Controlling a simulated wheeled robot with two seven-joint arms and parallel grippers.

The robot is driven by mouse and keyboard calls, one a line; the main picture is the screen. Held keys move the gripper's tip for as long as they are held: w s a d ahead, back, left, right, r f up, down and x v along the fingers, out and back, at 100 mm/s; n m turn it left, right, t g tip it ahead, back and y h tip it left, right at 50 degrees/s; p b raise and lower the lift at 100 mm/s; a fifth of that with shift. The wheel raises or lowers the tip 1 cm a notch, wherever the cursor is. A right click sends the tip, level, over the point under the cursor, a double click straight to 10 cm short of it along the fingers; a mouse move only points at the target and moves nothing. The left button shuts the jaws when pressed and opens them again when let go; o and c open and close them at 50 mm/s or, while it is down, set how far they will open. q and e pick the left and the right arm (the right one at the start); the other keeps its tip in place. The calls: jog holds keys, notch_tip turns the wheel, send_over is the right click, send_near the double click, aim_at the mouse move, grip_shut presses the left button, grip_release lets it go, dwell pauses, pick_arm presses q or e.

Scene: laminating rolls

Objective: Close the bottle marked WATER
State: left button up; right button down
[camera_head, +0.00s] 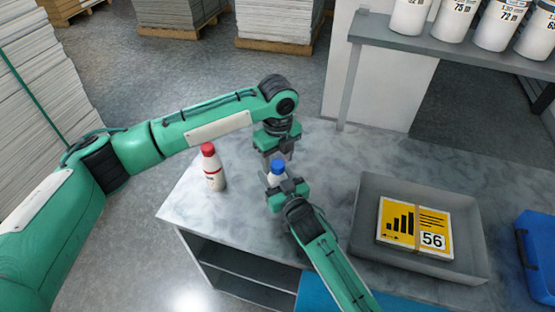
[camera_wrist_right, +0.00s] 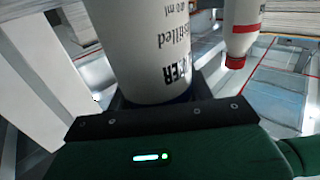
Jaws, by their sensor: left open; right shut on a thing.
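The white bottle with a blue cap (camera_head: 277,167) stands on the grey table near its back left part. In the right wrist view this white bottle (camera_wrist_right: 150,45) fills the middle, with upside-down print that reads as part of WATER. My right gripper (camera_head: 279,184) is shut on this bottle. My left gripper (camera_head: 276,154) is open, pointing down just above and behind the blue cap. I cannot tell whether its fingers touch the cap or how tightly the cap sits. The bottle's lower part is hidden by my right gripper.
A red-capped bottle (camera_head: 214,169) stands to the left, and also shows in the right wrist view (camera_wrist_right: 240,30). A grey tray (camera_head: 365,215) with a yellow pack marked 56 (camera_head: 413,228) lies to the right. A blue box (camera_head: 538,255) is at the far right. A shelf (camera_head: 450,55) holds several white containers.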

pick_arm(q)
notch_tip(320, 180, up, 4)
jog(key=shift+f, duration=0.2)
jog(key=shift+c, duration=0.3)
jog(key=n, duration=0.2)
jog(key=r+n, duration=0.1)
jog(key=n, duration=0.6)
jog(key=shift+r+n, duration=0.3)
jog(key=shift+r, duration=0.05)
jog(key=n, duration=0.3)
jog(key=r+n, duration=0.1)
jog(key=n, duration=0.7)
jog(key=shift+r, duration=0.4)
